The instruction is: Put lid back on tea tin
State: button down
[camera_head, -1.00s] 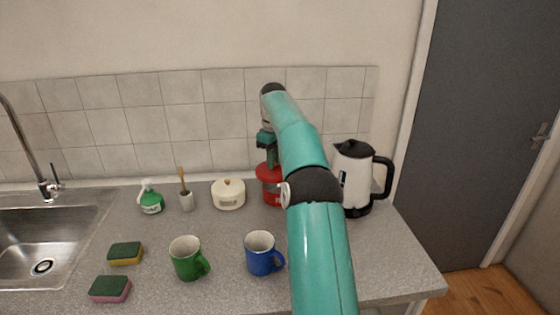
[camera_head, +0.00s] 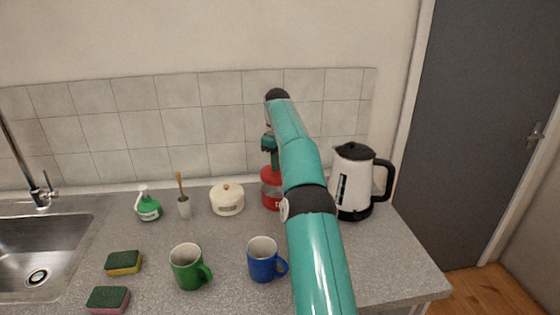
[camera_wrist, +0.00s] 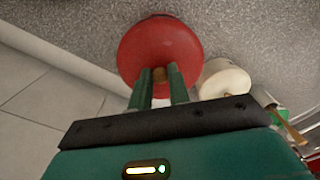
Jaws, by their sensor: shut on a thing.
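My gripper (camera_wrist: 162,88) is shut on the wooden knob (camera_wrist: 160,75) of a round red lid (camera_wrist: 150,45). In the head view the red lid (camera_head: 270,174) is above the red tea tin (camera_head: 272,203), which stands on the counter with a pale label low on its side. A paler band shows between the lid and the lower red part. I cannot tell whether it is a gap or part of the tin. My arm covers the right side of both. In the wrist view the lid hides whatever is below it.
A white kettle (camera_head: 353,188) stands close to the right. A cream lidded pot (camera_head: 227,199) is on the left, also visible in the wrist view (camera_wrist: 225,80). A blue mug (camera_head: 262,261), green mug (camera_head: 187,268), brush holder (camera_head: 184,207), soap bottle (camera_head: 148,207) and sponges (camera_head: 123,263) occupy the counter.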

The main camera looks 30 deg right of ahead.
jog(key=shift+f, duration=2.85)
jog(key=shift+f, duration=0.2)
jog(key=c, duration=0.8)
grip_release()
jog(key=shift+o, duration=0.2)
jog(key=shift+r, duration=3.5)
